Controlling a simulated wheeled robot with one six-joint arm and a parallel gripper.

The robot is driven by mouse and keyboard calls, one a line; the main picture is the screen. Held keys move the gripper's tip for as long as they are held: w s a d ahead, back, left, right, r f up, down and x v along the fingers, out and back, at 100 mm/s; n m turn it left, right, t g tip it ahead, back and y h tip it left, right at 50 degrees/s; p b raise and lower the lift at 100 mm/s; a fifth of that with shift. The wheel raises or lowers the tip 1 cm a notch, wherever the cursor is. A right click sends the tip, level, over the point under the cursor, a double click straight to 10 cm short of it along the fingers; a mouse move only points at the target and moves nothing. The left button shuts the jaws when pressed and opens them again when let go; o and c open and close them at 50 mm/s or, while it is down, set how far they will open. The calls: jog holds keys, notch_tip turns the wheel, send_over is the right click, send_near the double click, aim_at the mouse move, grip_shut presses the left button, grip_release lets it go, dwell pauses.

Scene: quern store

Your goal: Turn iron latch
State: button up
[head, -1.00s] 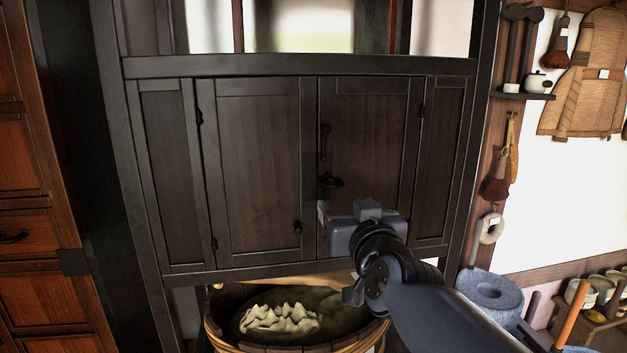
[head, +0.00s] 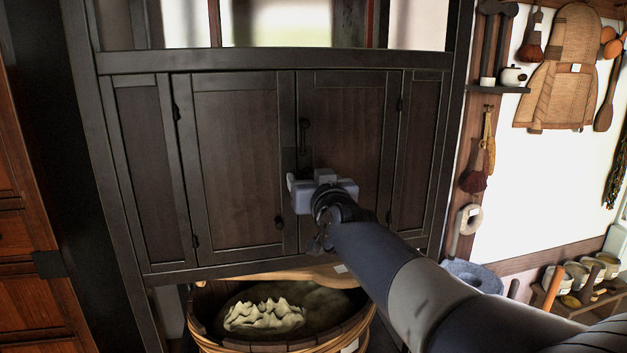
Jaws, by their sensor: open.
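The dark wooden cabinet (head: 240,150) has two middle doors that stand shut. A dark vertical pull (head: 305,136) is on the right door near the seam. The dark iron latch, visible below that pull in the earlier head view, is now hidden behind my gripper. My gripper (head: 307,182) is in front of the door seam, just below the pull, at the latch's place. Its jaws are open. Its body covers the fingertips, so I cannot tell whether they touch the latch or stand around it.
A wooden tub (head: 250,345) with pale contents stands below the cabinet. A grey stone quern (head: 472,277) is at the lower right. Tools and a woven vest (head: 562,85) hang on the right wall.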

jog(key=shift+c, duration=0.2)
jog(key=c, duration=1)
jog(key=shift+o, duration=0.2)
jog(key=shift+m, duration=0.4)
jog(key=m+b, duration=0.1)
jog(key=m, duration=0.3)
jog(key=shift+f, duration=0.1)
jog(key=m+b, duration=0.1)
jog(key=m, duration=0.3)
jog(key=shift+m, duration=0.3)
jog(key=m, duration=0.4)
jog(key=shift+b, duration=0.4)
jog(key=shift+m, duration=2)
jog(key=shift+o, duration=0.2)
